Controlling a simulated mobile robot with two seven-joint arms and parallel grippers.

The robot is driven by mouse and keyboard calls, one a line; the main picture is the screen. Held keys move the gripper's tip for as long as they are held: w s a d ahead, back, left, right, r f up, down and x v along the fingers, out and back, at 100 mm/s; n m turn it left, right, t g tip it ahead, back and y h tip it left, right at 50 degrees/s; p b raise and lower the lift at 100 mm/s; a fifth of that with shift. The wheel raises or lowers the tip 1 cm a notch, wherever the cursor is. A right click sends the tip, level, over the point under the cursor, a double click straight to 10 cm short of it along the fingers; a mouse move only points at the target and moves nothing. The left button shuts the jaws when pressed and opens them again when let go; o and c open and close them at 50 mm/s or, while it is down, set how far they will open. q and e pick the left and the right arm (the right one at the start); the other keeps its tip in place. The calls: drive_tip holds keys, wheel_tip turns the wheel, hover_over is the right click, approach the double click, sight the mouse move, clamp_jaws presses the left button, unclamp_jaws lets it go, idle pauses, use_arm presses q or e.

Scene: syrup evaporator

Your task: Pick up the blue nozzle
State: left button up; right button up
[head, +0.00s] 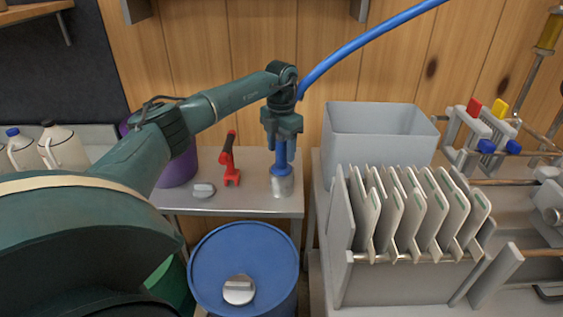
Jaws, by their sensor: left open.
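The blue nozzle (281,171) stands upright with its lower end at a grey metal cup-like holder (282,188) on the grey side table. My left arm reaches in from the left, and my left gripper (281,147) points down over the nozzle's upper part. Its fingers are open and appear to be on either side of the nozzle; whether they touch it cannot be seen. The gripper hides the nozzle's top. My right gripper is not in view.
A blue barrel (245,260) stands in front, a grey bin (378,140) and a rack of plates (420,215) to the right. A blue hose (360,43) arcs up right from behind the gripper.

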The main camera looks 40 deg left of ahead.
use_arm(q)
drive_tip(key=shift+f, duration=0.45)
clamp_jaws()
idle(0.3)
